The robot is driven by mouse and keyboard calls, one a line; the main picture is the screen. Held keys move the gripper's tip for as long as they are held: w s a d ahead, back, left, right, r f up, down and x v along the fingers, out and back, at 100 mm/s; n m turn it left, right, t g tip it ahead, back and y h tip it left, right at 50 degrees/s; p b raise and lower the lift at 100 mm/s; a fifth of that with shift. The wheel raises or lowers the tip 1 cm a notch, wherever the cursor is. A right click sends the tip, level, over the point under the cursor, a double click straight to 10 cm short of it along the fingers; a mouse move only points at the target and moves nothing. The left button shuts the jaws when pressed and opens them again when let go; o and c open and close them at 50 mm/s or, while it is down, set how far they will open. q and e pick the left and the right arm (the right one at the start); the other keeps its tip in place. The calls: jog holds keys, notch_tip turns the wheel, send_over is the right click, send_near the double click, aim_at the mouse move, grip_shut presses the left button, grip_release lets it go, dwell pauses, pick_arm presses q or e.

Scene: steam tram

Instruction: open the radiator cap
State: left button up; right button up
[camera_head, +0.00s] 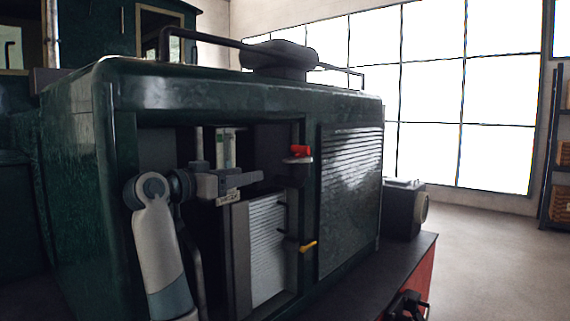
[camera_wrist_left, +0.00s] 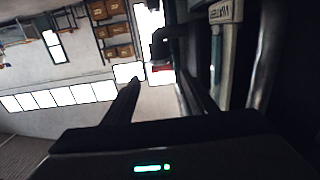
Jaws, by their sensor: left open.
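The finned silver radiator (camera_head: 268,245) stands inside the open side bay of the green tram body. I cannot clearly pick out its cap. A red-handled fitting (camera_head: 301,151) is at the bay's upper right, and a red part (camera_wrist_left: 162,69) shows beyond the fingers in the left wrist view. My left gripper (camera_head: 243,187) is inside the bay opening, left of and below the red fitting, and apart from it. Its two dark fingers (camera_wrist_left: 160,95) are spread with nothing between them. My right gripper is not seen.
A slatted green panel (camera_head: 350,195) is right of the bay. A yellow handle (camera_head: 308,246) sits low at the bay's right edge. Vertical pipes (camera_wrist_left: 265,55) stand close beside the left fingers. Free floor (camera_head: 485,260) lies at the right.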

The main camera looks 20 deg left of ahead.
pick_arm(q)
jog(key=shift+s+r, duration=0.25)
jog(key=shift+r, duration=0.45)
jog(key=shift+w, duration=0.1)
jog(key=p, duration=0.9)
send_near(285, 162)
jog(key=x, duration=0.9)
jog(key=shift+r, duration=0.25)
jog(key=shift+w+d+f, duration=0.2)
jog(key=shift+w+d, duration=0.05)
jog(key=shift+w, duration=0.4)
